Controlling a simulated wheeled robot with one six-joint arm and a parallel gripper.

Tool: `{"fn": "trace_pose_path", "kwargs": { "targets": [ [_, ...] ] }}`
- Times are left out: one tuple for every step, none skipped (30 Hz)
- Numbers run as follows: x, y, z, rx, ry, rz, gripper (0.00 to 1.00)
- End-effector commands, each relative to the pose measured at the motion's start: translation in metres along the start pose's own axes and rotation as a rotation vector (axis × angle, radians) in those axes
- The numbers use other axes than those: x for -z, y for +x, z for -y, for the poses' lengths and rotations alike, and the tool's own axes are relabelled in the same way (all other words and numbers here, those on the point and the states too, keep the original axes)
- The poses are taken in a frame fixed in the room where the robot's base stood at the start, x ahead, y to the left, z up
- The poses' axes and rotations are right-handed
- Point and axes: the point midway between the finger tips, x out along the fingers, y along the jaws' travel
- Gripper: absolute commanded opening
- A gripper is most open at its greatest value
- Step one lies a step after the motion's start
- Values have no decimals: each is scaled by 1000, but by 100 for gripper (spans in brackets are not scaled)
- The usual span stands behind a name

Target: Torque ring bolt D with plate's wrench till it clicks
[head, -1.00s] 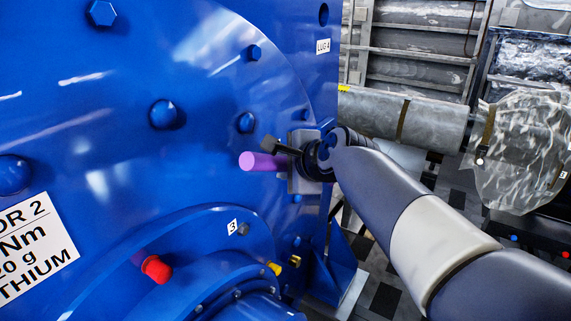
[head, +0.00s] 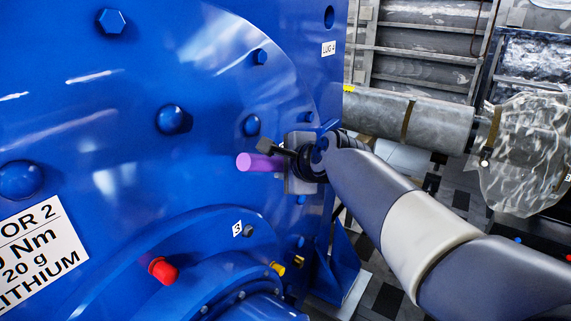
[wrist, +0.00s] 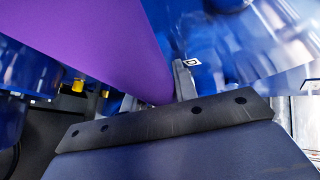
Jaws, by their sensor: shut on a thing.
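A purple cylindrical handle (head: 258,162), seemingly the wrench's, sticks out to the left of my gripper (head: 288,165) in front of the blue motor face. It fills the upper left of the wrist view (wrist: 90,40). My gripper's jaws (wrist: 180,88) are shut on it. A dark bar with a blocky end (head: 267,147) lies just above the handle in the head view. A small white tag (wrist: 192,62), apparently marked D, shows behind the jaws. Ring bolt D itself and the wrench's working end cannot be made out. The white plate (head: 38,248) reads "OR 2", "Nm", "20 g" and "LITHIUM".
Several blue bolt heads (head: 174,119) stand out from the motor face. A red-capped fitting (head: 163,270) and a yellow fitting (head: 277,268) sit below, near a tag marked 3 (head: 237,229). A grey pipe (head: 385,115) runs behind my arm at right.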

Motion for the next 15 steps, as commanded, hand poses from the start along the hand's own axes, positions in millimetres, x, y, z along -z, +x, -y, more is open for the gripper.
{"fn": "trace_pose_path", "kwargs": {
  "targets": [
    [-2, 0, 3, 5, -2, 1, 0],
    [-2, 0, 3, 4, -2, 1, 0],
    [-3, 1, 4, 4, -2, 1, 0],
    [-3, 2, 4, 4, -2, 1, 0],
    [-3, 2, 4, 5, -2, 1, 0],
    [-3, 2, 3, 5, -2, 1, 0],
    [-3, 2, 4, 5, -1, 1, 0],
    [-3, 2, 4, 4, 0, 1, 0],
    [-2, 1, 5, 1, 3, 2, 0],
    [-2, 1, 6, -1, 6, 3, 0],
    [-2, 1, 7, -3, 10, 4, 0],
    [-2, 0, 8, -7, 16, 6, 0],
    [-1, 0, 9, -9, 20, 7, 0],
    [-1, 0, 10, -12, 24, 9, 0],
    [-1, 0, 11, -17, 29, 11, 0]
  ]
}}
